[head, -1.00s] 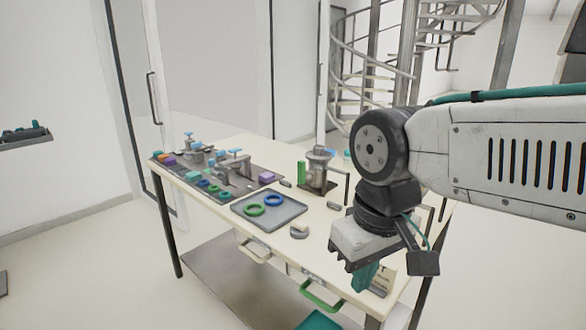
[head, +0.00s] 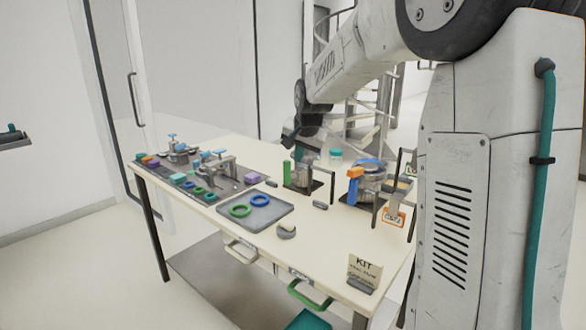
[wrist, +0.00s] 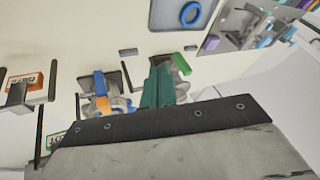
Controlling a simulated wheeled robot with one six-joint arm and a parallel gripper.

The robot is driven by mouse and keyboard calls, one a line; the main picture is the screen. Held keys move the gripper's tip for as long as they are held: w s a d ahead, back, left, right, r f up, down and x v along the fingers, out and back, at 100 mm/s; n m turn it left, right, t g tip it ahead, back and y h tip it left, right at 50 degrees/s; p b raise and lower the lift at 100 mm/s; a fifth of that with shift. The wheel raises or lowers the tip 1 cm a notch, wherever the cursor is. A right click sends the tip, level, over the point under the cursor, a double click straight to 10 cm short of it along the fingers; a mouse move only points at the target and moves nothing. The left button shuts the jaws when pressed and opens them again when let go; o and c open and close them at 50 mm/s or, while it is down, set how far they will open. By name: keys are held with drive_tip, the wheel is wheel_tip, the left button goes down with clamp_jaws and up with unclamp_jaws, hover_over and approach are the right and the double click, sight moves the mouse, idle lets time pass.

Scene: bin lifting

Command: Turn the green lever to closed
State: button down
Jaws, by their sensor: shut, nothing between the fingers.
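The green lever (head: 287,173) stands upright on the left side of a metal valve fixture (head: 306,176) with a dark base, on the table. In the wrist view the green lever (wrist: 182,64) shows just right of my teal fingers. My gripper (wrist: 157,84) is shut and empty, with the fingers side by side. In the head view my wrist hangs above and just behind the valve fixture, and the fingertips are hard to make out. The wrist view does not settle whether the fingers touch the lever. The valve body is partly hidden behind my fingers there.
A grey tray (head: 268,222) with green and blue rings lies to the left front. A KIT sign (head: 364,270) stands at the front right. Bare tabletop (head: 325,235) lies between.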

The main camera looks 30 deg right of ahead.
drive_tip(key=w+d+f+m+t+h, duration=0.1)
drive_tip(key=w+d+f, duration=0.3)
drive_tip(key=w+d, duration=0.4)
drive_tip(key=shift+w+d+f+m, duration=0.2)
drive_tip(key=shift+w+m, duration=0.2)
drive_tip(key=shift+m, duration=0.5)
drive_tip(key=shift+f, duration=0.1)
approach(290, 171)
drive_tip(key=shift+s+x, duration=0.25)
drive_tip(key=shift+x, duration=2.7)
drive_tip(key=shift+w+d+f, duration=0.1)
drive_tip(key=shift+d, duration=0.1)
drive_tip(key=shift+w+g, duration=0.15)
drive_tip(key=shift+g, duration=0.15)
